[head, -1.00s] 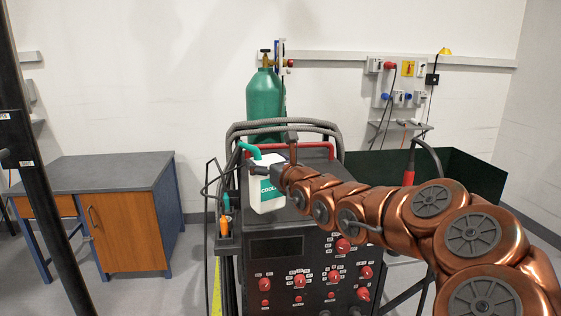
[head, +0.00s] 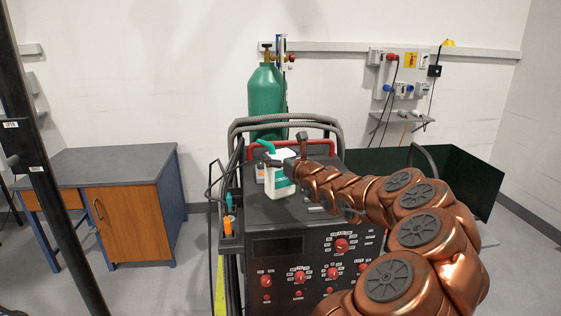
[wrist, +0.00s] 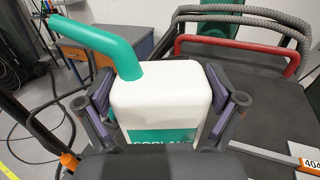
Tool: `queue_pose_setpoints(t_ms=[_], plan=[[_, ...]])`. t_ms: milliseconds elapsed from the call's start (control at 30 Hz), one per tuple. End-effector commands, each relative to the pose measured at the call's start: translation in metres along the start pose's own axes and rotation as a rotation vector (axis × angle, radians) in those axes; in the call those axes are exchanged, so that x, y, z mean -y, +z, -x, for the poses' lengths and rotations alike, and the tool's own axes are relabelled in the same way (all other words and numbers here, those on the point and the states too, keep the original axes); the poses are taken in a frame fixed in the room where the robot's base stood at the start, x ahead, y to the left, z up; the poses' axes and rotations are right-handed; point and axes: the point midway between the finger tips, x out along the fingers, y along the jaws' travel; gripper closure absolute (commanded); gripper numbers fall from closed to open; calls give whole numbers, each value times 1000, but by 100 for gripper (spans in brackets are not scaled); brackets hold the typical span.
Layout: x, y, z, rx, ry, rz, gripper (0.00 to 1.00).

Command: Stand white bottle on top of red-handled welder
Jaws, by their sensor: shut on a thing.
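The white bottle (head: 280,178) has a teal spout and a teal label. It is upright over the left part of the welder's black top. I cannot tell whether its base touches the top. The welder (head: 345,215) is a black cabinet with red knobs on its front and a red handle at the back of its top. My gripper (head: 289,164) is shut on the bottle. In the wrist view the fingers of my gripper (wrist: 163,95) press on both sides of the bottle (wrist: 165,88), and its lower part is hidden.
A green gas cylinder (head: 267,98) and thick grey hoses (head: 285,122) stand behind the welder. A small grey-orange item (head: 260,172) is by the bottle's left side. A holder with orange-handled tools (head: 228,226) is on the welder's left. Free top surface lies around the bottle.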

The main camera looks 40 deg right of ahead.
Motion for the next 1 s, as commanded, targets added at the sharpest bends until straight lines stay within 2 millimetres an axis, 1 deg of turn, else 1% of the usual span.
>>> queue_pose_setpoints(t_ms=[300,600,700,1000], plan=[[5,3,-6,4,3,1,76],[4,-29,-6,-2,5,-2,76],[4,-33,-6,2,5,-1,76],[4,-34,-6,5,4,0,76]])
